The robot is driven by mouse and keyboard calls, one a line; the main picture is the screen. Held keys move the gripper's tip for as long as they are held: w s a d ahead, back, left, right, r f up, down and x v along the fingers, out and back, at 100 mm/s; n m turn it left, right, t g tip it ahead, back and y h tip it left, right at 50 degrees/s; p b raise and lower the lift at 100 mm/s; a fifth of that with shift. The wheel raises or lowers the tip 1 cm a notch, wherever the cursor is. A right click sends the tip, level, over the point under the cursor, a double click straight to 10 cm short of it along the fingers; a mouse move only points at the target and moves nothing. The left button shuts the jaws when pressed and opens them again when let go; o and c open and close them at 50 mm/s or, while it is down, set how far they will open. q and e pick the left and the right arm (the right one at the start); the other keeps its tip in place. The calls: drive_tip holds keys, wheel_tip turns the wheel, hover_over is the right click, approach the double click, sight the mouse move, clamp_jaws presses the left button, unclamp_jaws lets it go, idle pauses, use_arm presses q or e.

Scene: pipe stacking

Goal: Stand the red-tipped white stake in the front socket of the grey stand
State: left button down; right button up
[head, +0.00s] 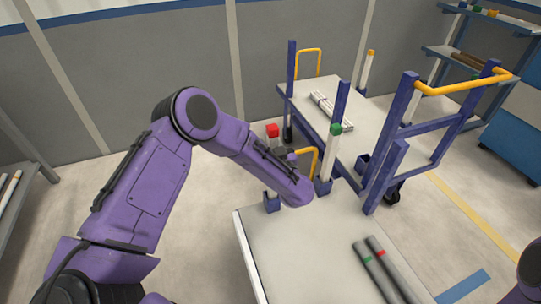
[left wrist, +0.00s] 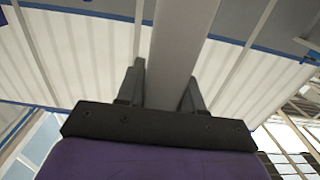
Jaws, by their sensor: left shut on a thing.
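The red-tipped white stake (head: 272,131) shows its red cap and a short white part just behind my left forearm in the head view. Its lower part is hidden by the arm. My left gripper (head: 290,153) is shut on the stake, whose pale shaft (left wrist: 182,45) runs between the two fingers in the left wrist view. The grey stand (head: 270,236) has a blue socket (head: 271,202) at its left corner, below my arm. Whether the stake's foot is in that socket cannot be seen. My right gripper is out of view.
A green-tipped white stake (head: 331,158) stands in another blue socket right of my wrist. Two dark pipes (head: 387,272) with green and red bands lie on the stand. A blue-posted cart (head: 368,151) stands behind, with white pipes (head: 329,109) on it.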

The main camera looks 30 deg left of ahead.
sight(271, 126)
use_arm(q)
wheel_tip(271, 126, up, 4)
drive_tip(key=shift+r, duration=0.1)
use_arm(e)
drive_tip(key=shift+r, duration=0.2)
use_arm(q)
wheel_tip(271, 126, up, 3)
drive_tip(key=p, duration=0.2)
drive_tip(key=shift+r+p, duration=0.1)
drive_tip(key=shift+p, duration=0.25)
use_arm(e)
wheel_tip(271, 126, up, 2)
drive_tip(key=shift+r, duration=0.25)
use_arm(q)
wheel_tip(271, 126, up, 7)
drive_tip(key=p, duration=0.7)
drive_tip(key=shift+r, duration=0.15)
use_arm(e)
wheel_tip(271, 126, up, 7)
